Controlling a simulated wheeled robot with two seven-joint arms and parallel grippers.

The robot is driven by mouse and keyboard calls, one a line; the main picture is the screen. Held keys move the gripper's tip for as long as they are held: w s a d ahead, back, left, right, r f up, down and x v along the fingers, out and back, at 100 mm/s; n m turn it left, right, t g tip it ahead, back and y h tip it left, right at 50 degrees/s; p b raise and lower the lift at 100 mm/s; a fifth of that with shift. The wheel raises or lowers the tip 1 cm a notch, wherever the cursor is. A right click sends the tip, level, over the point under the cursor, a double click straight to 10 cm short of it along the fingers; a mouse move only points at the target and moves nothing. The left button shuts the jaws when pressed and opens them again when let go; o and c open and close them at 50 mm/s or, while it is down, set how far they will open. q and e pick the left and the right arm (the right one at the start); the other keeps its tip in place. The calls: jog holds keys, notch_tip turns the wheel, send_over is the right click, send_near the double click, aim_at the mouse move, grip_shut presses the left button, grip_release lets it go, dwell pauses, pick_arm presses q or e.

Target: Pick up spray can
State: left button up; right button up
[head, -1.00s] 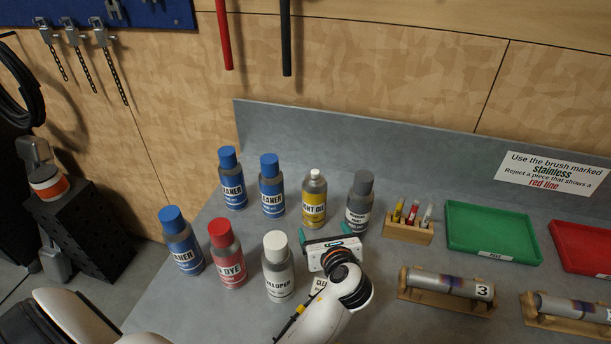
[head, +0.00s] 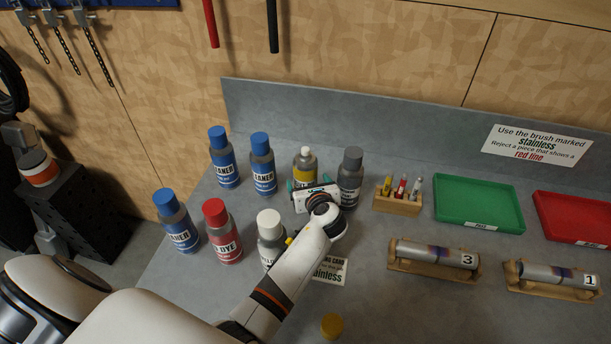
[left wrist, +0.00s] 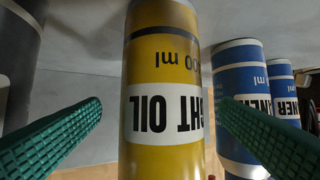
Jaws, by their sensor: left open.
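Several spray cans stand upright on the grey bench. The yellow light oil can (head: 305,160) is in the back row, its lower part hidden by my left gripper (head: 309,184). My left gripper is open. In the left wrist view the light oil can (left wrist: 163,60) fills the middle, upside down, with a green finger on each side (left wrist: 158,108) and a visible gap to each. A grey can (head: 350,178) stands close on the right, and two blue cleaner cans (head: 262,165) (head: 223,158) on the left. My right gripper is out of view.
In front stand a blue cleaner can (head: 175,222), a red dye can (head: 222,232) and a white-capped can (head: 270,240) partly behind my arm. A marker block (head: 398,204), green tray (head: 478,224), red tray (head: 590,240) and pipes on stands (head: 436,257) lie right. A yellow cap (head: 332,325) is near the front.

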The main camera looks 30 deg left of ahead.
pick_arm(q)
jog(key=shift+x, duration=1)
jog(key=c, duration=1.3)
